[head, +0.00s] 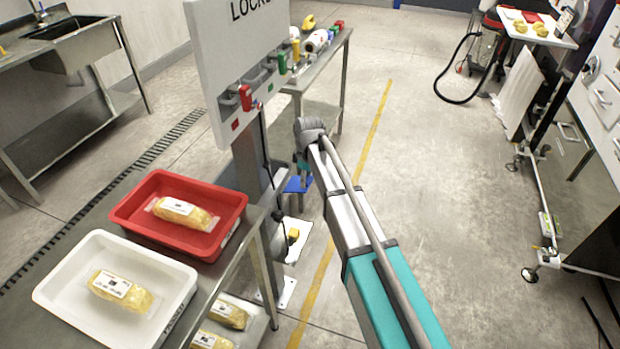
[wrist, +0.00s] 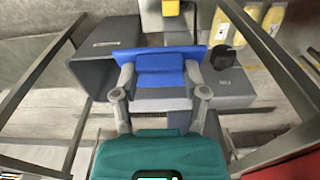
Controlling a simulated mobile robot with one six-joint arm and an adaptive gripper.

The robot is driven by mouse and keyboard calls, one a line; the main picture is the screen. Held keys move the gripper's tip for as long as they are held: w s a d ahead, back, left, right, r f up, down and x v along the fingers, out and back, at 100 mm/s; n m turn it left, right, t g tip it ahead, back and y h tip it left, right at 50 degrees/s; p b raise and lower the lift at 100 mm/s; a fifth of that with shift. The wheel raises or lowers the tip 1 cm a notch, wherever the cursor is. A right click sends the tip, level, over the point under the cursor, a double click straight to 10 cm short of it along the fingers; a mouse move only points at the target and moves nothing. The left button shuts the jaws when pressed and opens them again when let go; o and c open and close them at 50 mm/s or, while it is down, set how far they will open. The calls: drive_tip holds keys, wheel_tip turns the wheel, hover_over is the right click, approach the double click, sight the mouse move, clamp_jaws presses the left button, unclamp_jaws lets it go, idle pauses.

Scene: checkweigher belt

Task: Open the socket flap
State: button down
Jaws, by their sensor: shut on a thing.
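The blue socket flap (wrist: 162,66) is in the upper middle of the wrist view, with grey housing around it. My gripper (wrist: 160,80) is shut on the flap, with a grey finger at each side of it. In the head view a blue piece (head: 297,184) shows low beside the post, just past the end of my arm. My gripper's teal body (head: 302,164) is mostly hidden there behind my arm. I cannot tell how far the flap is turned.
A grey post carries a lockout board (head: 240,60). A red tray (head: 150,235) and a white tray (head: 60,300) with packs stand on the table at the left. A dark grey box (wrist: 105,65) and a round black knob (wrist: 223,57) flank the flap.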

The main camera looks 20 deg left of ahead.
drive_tip(key=shift+a+r, duration=0.3)
drive_tip(key=shift+a, duration=0.05)
idle(0.3)
drive_tip(key=shift+c, duration=0.6)
unclamp_jaws()
drive_tip(key=shift+d+f, duration=0.15)
drive_tip(key=shift+d, duration=0.05)
